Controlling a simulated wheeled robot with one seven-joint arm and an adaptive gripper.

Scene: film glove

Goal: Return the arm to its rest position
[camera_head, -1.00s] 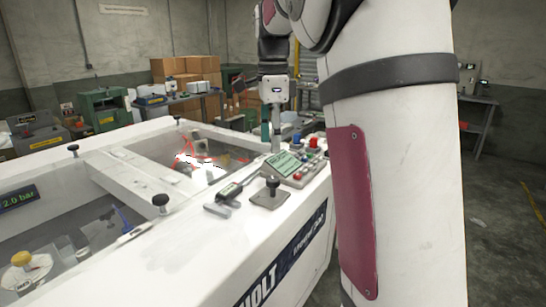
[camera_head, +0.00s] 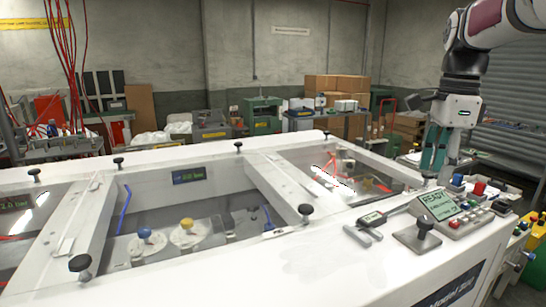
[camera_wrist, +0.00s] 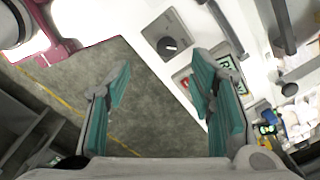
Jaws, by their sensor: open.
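My gripper (camera_head: 436,158) hangs from my white arm at the right of the head view, fingers pointing down, above the right end of the white machine (camera_head: 290,262). In the wrist view my gripper (camera_wrist: 163,100) shows two teal finger pads spread wide apart. Nothing is between them but the grey floor far below. A control panel (camera_head: 462,218) with a READY display and coloured buttons is just below and beside the gripper in the head view.
Cardboard boxes (camera_head: 337,90) and green machines stand behind.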

